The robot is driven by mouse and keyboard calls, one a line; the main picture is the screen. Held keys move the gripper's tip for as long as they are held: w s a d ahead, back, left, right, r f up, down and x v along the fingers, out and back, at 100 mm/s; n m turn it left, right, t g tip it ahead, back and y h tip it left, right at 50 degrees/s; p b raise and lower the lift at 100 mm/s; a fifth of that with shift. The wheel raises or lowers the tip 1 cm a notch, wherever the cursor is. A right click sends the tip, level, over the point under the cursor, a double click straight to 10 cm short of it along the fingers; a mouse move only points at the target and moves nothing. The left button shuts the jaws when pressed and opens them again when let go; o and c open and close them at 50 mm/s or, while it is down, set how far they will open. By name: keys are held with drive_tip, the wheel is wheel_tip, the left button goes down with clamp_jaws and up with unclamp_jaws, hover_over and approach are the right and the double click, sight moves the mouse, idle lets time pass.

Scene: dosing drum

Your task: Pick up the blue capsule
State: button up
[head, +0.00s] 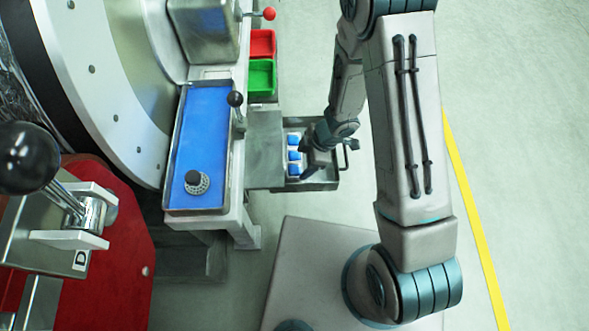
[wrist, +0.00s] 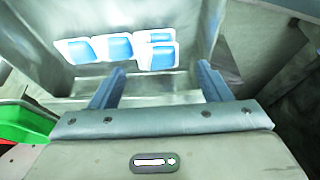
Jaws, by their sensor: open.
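Several blue capsules with white ends lie in a metal tray (head: 322,184). In the wrist view, one blue capsule (wrist: 163,58) shows between and beyond my fingertips, close beside another blue capsule (wrist: 160,38). Two more, a blue capsule (wrist: 113,48) and a blue capsule (wrist: 77,50), lie to the left. Small blue capsules (head: 294,155) also show in the head view, left of my gripper. My gripper (wrist: 162,70) is open and empty, its two fingers reaching toward the tray. In the head view my wrist hides part of the tray and the fingertips.
A green bin (head: 261,77) and a red bin (head: 262,44) stand behind the tray, beside the machine. A blue-surfaced table (head: 205,140) with a black knob (head: 193,177) is to the left. The tray's metal walls surround the capsules. Open floor lies to the right.

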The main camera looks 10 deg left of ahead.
sight(297, 167)
drive_tip(key=b+x, duration=0.1)
drive_tip(key=x, duration=0.1)
drive_tip(key=b+x, duration=0.1)
drive_tip(key=x, duration=0.1)
drive_tip(key=shift+w+a+f, duration=0.1)
drive_tip(key=shift+w+f, duration=0.1)
drive_tip(key=shift+r, duration=0.1)
drive_tip(key=c, duration=0.7)
drive_tip(key=shift+r, duration=0.15)
